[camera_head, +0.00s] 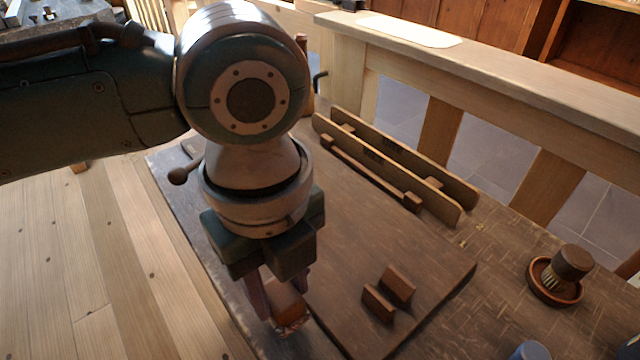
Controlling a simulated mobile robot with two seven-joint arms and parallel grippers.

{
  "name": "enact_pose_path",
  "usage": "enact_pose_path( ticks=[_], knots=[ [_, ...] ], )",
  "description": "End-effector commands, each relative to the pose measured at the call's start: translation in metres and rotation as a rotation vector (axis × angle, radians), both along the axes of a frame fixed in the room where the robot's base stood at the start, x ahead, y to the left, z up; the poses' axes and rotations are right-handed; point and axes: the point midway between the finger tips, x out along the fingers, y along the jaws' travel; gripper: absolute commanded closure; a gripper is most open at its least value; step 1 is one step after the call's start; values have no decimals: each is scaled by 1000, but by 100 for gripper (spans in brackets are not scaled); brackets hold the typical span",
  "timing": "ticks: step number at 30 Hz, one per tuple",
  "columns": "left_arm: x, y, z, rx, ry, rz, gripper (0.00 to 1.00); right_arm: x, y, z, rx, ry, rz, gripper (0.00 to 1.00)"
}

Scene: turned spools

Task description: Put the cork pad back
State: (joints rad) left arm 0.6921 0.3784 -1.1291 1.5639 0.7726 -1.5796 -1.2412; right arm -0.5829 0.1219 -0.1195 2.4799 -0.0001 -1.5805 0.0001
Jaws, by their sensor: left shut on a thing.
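My left gripper (280,294) points down near the front left edge of the dark wooden board. It is shut on a small reddish-brown block, which I take to be the cork pad (287,302). Its lower end is paler and speckled, close above or touching the surface; I cannot tell which. The fingers hide part of its sides. To its right, two short upright wooden blocks (398,284) (377,303) stand on the board with a narrow gap between them. My right gripper is not in view.
The dark board (350,238) lies on a scratched workbench (490,290). A rack of two long wooden rails (390,165) stands behind. A round brush in a dish (558,276) is at the right, and a blue-grey round thing (531,350) at the bottom edge. The board's middle is clear.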

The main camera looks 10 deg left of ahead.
Motion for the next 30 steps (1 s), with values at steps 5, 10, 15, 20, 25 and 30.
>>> enact_pose_path(
  ticks=[5,10,15,20,25,30],
  knots=[
    [-1,0,-31,0,2,-1,100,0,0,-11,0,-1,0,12],
    [-1,0,-34,1,1,-1,100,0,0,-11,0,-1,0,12],
    [-1,0,-34,1,1,-1,100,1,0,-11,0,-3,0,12],
    [0,0,-37,1,1,-1,53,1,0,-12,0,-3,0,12],
    [-1,0,-37,1,1,-1,34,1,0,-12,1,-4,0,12],
    [0,0,-37,1,1,-1,29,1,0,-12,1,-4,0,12]
  ],
)
